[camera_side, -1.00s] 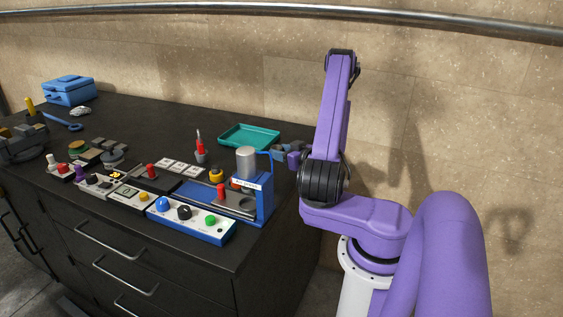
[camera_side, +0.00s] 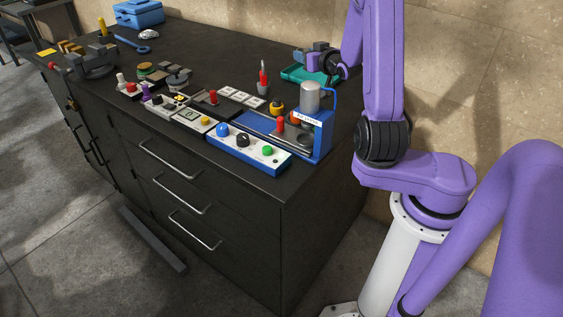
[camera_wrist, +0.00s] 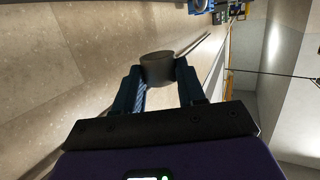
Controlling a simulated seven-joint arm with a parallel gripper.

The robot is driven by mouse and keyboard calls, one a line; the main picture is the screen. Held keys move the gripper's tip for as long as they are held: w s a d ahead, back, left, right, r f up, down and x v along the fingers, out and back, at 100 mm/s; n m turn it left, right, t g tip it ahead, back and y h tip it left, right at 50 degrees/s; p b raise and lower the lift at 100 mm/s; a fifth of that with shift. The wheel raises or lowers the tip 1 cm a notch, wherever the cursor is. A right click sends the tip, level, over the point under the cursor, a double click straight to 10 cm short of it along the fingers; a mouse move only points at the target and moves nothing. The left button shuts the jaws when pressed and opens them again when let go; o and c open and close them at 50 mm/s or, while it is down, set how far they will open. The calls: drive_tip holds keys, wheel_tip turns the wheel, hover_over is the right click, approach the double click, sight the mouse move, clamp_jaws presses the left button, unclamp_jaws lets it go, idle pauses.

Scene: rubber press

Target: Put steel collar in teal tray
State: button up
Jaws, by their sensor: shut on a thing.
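My gripper (camera_wrist: 159,82) is shut on the steel collar (camera_wrist: 157,66), a short dark grey round piece held between the two blue-grey fingertips in the wrist view. No hole shows in it from this angle. In the side view my gripper (camera_side: 305,57) is at the far right of the bench, raised above the teal tray. The collar is too small to make out clearly there. The teal tray (camera_side: 300,78) lies flat near the back right edge of the bench, partly hidden by my gripper and arm. No part shows in its visible area.
A blue press (camera_side: 322,135) with a grey cylinder on top stands in front of the tray. A control box (camera_side: 247,150) with blue, black and green knobs is before it. A blue toolbox (camera_side: 138,13) sits far left.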

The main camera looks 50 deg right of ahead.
drive_tip(key=w+a+r+n+t+y, duration=0.1)
drive_tip(key=w+a+n+y, duration=0.1)
drive_tip(key=a, duration=0.7)
drive_tip(key=w+a+r+n+y, duration=0.2)
drive_tip(key=a+y, duration=0.1)
drive_tip(key=a, duration=0.5)
drive_tip(key=w+a+r+n+t+y, duration=0.1)
drive_tip(key=w+a+y, duration=0.1)
drive_tip(key=a, duration=0.7)
wheel_tip(320, 180, up, 11)
drive_tip(key=d, duration=0.1)
drive_tip(key=m+g+h, duration=0.2)
drive_tip(key=m+h, duration=0.2)
drive_tip(key=h, duration=0.2)
hover_over(342, 112)
wheel_tip(342, 112, down, 19)
drive_tip(key=shift+f, duration=0.85)
drive_tip(key=shift+f, duration=4.8)
